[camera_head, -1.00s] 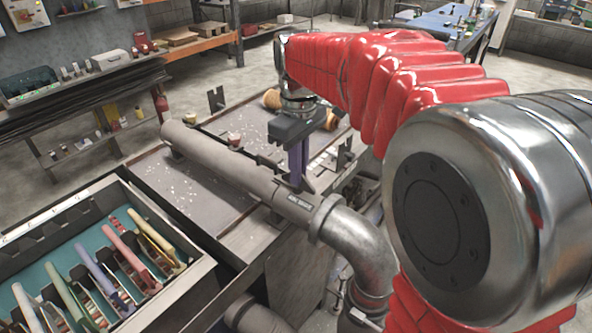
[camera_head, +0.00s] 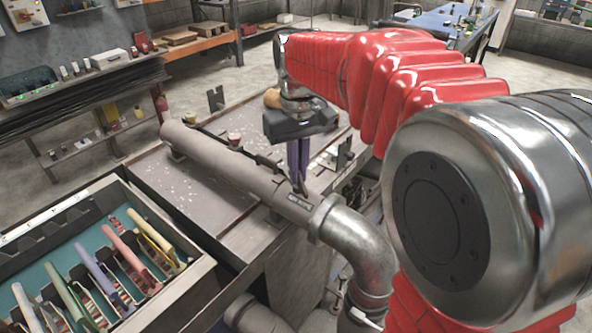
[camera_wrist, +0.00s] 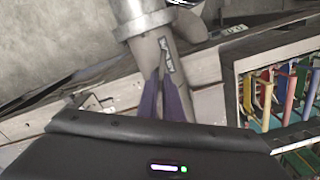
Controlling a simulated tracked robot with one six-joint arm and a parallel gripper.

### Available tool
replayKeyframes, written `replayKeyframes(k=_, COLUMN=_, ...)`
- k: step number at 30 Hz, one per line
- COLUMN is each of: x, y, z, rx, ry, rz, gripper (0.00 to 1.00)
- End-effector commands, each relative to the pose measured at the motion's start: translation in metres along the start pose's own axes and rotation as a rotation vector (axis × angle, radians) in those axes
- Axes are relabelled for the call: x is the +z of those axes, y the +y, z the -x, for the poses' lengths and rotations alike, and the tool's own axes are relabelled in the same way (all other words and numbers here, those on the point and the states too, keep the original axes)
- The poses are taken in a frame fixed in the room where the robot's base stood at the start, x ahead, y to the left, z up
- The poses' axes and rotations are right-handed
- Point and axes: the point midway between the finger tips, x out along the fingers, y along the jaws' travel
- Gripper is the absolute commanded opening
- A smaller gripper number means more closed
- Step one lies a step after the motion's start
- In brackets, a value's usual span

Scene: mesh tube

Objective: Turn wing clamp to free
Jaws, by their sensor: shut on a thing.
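A grey pipe (camera_head: 225,158) lies across the bench and ends at a flanged metal elbow (camera_head: 350,230). My gripper (camera_head: 299,188) points down at the pipe just short of the elbow flange, its purple fingers close together at the tips. In the wrist view, the fingers (camera_wrist: 163,82) meet over the pipe beside a dark label (camera_wrist: 166,54). The wing clamp is not distinct; what shows of it is small and mostly hidden at the fingertips, where my gripper is shut on it.
A tray (camera_head: 150,215) with several coloured-handled tools stands at left, and shows at right in the wrist view (camera_wrist: 232,80). An upright dark bracket (camera_head: 216,99) stands behind the pipe. The bench top (camera_head: 180,185) in front of the pipe is mostly clear.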

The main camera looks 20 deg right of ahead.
Motion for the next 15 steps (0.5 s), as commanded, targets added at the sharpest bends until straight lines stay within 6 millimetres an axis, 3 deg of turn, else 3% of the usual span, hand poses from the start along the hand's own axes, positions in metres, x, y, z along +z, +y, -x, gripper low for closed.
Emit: replayKeyframes(k=15, x=0.0016, y=-0.0011, z=-0.0007, rx=-0.001, ry=-0.006, rz=-0.490, gripper=0.00)
